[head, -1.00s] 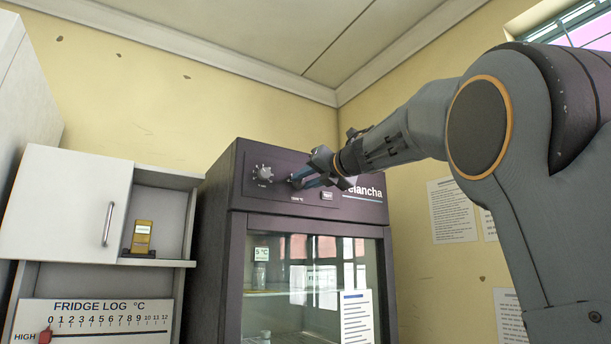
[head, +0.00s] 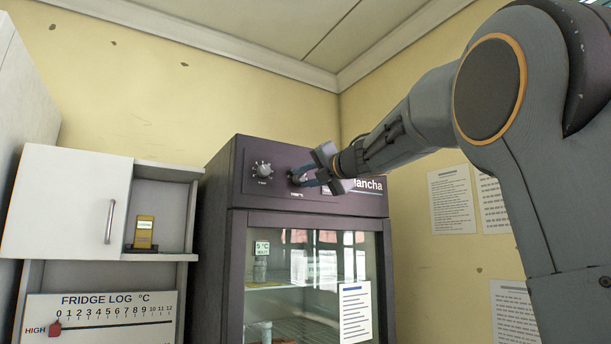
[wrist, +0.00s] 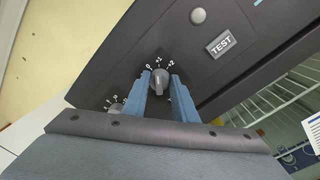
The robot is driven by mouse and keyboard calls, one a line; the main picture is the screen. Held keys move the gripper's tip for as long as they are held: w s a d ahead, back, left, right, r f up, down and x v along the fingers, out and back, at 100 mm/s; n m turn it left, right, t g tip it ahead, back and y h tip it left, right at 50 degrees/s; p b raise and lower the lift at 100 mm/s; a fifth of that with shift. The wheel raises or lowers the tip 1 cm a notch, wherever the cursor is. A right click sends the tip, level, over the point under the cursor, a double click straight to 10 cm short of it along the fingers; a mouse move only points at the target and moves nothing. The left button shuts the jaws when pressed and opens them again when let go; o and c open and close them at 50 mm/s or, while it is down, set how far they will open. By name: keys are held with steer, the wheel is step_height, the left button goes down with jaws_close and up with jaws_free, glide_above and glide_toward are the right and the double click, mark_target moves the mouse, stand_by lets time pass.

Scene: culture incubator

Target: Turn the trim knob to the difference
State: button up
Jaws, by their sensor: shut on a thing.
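The trim knob (wrist: 159,82) is a grey dial on the dark front panel of the incubator, with marks 0, +1 and +2 beside it in the wrist view. My gripper (wrist: 163,86) has its two blue fingers on either side of this knob and is shut on it. In the head view my gripper (head: 301,180) reaches the right-hand knob from the right and mostly hides it. The knob's ridge seems to point near 0 and +1, but the exact setting is hard to tell.
A second knob (head: 262,170) sits to the left on the panel (head: 244,190). A TEST button (wrist: 222,43) is near the trim knob. A "5 °C" tag (head: 262,248) shows behind the glass. The fridge log board (head: 110,315) has a red HIGH marker (head: 55,328) near 0.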

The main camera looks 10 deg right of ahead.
steer(key=o, duration=1)
steer(key=shift+o, duration=0.2)
steer(key=shift+s, duration=0.1)
steer(key=b+v, duration=0.3)
steer(key=v, duration=0.4)
steer(key=shift+s+d, duration=0.2)
steer(key=shift+s, duration=0.05)
